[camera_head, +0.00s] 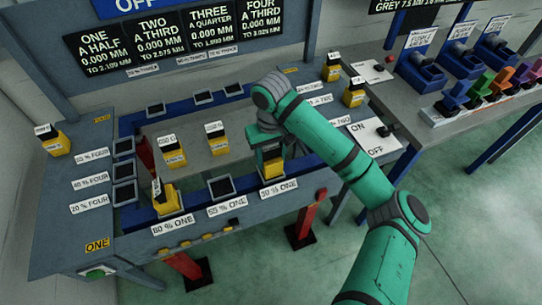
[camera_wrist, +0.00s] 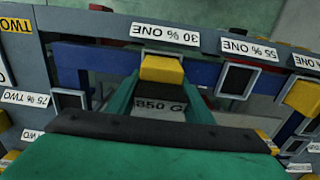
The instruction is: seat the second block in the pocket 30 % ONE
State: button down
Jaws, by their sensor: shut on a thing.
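My gripper (camera_head: 270,152) is shut on a yellow block with a dark top (camera_head: 273,170). The block is upright at the pocket behind the "30 % ONE" label (camera_head: 278,190). In the wrist view the held block (camera_wrist: 162,69) shows its "850 G" tag between the fingers, beside the same label (camera_wrist: 165,37). The block and fingers cover the pocket, so I cannot tell whether the block is fully down in it. Another yellow block (camera_head: 165,202) stands in the pocket at the left end of the ONE row.
The "55 % ONE" pocket (camera_head: 221,187) between the two blocks is empty. Loose yellow blocks (camera_head: 172,155) (camera_head: 217,143) stand on the grey middle board, with others around the frame. An ON/OFF switch (camera_head: 385,130) is on the right, near my arm. Red legs (camera_head: 306,220) stand below.

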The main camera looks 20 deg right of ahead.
aim_at(271, 148)
jog(key=shift+f, duration=0.65)
jog(key=c, duration=0.8)
grip_release()
notch_tip(271, 148, up, 11)
jog(key=shift+f, duration=0.1)
